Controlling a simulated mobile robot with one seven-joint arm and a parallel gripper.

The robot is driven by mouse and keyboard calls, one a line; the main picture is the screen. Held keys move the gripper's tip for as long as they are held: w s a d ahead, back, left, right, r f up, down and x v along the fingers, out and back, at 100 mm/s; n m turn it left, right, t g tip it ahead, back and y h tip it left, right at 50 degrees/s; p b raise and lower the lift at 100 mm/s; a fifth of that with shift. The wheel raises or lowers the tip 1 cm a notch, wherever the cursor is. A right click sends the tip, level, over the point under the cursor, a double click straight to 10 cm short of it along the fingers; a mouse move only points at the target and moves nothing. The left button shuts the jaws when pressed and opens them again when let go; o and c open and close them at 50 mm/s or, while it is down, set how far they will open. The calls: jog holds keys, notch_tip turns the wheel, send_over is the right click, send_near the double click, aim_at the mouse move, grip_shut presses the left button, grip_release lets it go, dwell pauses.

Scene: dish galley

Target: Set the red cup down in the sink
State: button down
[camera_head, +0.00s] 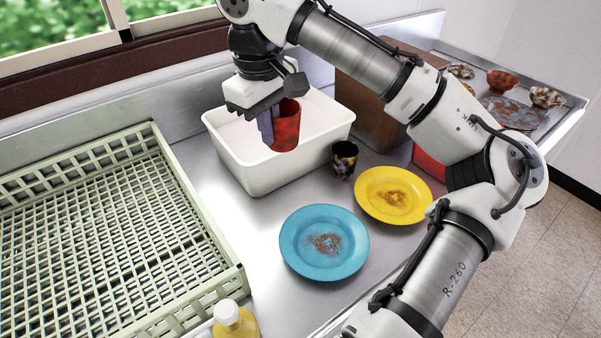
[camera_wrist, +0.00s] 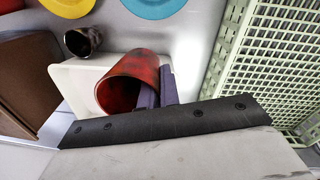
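The red cup (camera_head: 286,128) has dark stains and hangs in my gripper (camera_head: 268,122) over the white sink basin (camera_head: 245,172). One purple-grey finger shows at the cup's left side in the head view. The cup's base seems clear of the basin floor, but the exact gap cannot be told.
A dark stained cup (camera_head: 344,158) stands close to the basin's right side. A yellow plate (camera_head: 393,194) and a blue plate (camera_head: 324,243) lie in front. A green rack (camera_head: 110,225) fills the left, with a yellow bottle (camera_head: 235,320) near it. A brown box (camera_head: 372,105) stands behind right.

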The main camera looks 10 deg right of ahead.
notch_tip(320, 180, down, 18)
jog(key=shift+r, duration=0.2)
jog(key=shift+f, duration=0.15)
jog(key=c, duration=1.6)
grip_release()
jog(key=shift+c, duration=0.2)
